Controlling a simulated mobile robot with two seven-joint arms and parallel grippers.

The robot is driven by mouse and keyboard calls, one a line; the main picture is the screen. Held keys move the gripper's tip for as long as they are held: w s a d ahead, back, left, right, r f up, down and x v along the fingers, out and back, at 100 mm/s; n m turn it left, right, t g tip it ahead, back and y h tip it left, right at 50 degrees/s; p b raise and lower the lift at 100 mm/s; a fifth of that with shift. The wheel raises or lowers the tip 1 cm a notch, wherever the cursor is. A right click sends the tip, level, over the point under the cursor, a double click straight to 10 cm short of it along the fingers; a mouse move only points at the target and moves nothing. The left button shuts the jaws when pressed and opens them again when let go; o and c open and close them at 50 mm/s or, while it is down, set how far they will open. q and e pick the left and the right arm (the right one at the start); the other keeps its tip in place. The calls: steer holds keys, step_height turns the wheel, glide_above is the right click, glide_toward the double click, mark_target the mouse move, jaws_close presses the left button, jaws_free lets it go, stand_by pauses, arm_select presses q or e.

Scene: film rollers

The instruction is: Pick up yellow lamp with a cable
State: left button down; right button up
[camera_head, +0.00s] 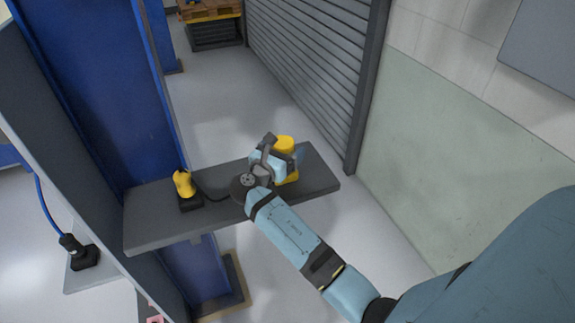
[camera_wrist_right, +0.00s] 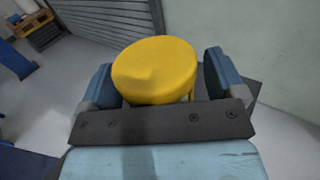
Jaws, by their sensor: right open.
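A yellow cylindrical object (camera_head: 285,146), which looks like the lamp's body, stands near the right end of a dark grey shelf (camera_head: 150,222). My right gripper (camera_head: 277,158) is at the yellow cylinder. In the right wrist view the round yellow top (camera_wrist_right: 155,70) lies between the two open blue fingers (camera_wrist_right: 160,80), with a gap visible on the right side. Its lower part is hidden. My left gripper is not in view.
Blue upright posts (camera_head: 100,90) stand behind and left of the shelf. A grey shutter (camera_head: 310,60) and a pale green wall (camera_head: 470,140) rise on the right. A black device with a blue cable (camera_head: 80,252) sits lower left. Grey floor is open behind the shelf.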

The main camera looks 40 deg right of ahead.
steer(key=shift+d, duration=0.1)
steer(key=shift+a+r, duration=0.1)
steer(key=shift+a, duration=0.1)
steer(key=c, duration=1.5)
steer(key=shift+c, duration=0.2)
